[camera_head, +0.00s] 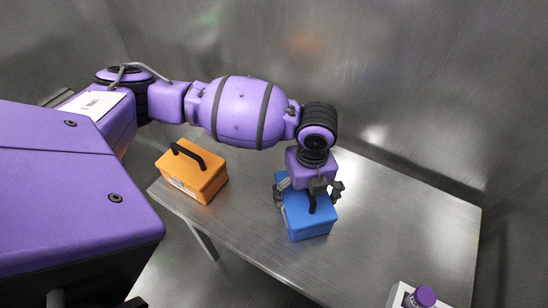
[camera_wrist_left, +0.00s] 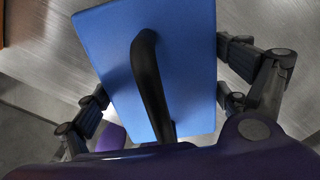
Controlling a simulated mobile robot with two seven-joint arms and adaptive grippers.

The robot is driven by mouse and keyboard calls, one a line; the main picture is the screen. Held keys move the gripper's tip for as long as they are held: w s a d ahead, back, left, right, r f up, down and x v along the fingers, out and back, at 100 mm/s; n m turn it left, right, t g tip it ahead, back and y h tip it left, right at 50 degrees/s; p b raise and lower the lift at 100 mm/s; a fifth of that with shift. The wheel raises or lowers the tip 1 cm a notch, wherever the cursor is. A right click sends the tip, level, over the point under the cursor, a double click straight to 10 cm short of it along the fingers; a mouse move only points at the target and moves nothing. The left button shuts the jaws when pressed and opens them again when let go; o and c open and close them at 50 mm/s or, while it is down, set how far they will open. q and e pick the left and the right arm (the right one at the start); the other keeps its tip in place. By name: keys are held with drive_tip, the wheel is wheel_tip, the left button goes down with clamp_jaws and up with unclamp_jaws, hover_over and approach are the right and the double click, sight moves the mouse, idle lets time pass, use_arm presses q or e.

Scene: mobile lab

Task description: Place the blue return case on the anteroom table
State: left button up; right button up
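The blue return case (camera_head: 310,222), with a black arched handle, appears to rest on the metal table (camera_head: 252,228). My left gripper (camera_head: 310,190) is directly over it, with its fingers spread wide to either side of the case top. In the left wrist view the blue case (camera_wrist_left: 193,60) fills the middle, its black handle (camera_wrist_left: 148,80) between the fingers and not gripped. The fingertips are close to the case's edges; whether they touch is unclear. My right gripper is not in view.
An orange case (camera_head: 198,178) with a black handle stands on the table left of the blue one. A purple-capped item on a white holder (camera_head: 398,294) is at the bottom right. Metal walls close in behind. The table right of the blue case is clear.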

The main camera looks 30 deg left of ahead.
use_arm(q)
drive_tip(key=shift+r, duration=0.2)
wheel_tip(320, 180, up, 12)
drive_tip(key=shift+r+p, duration=0.1)
drive_tip(key=shift+p, duration=0.3)
idle(0.5)
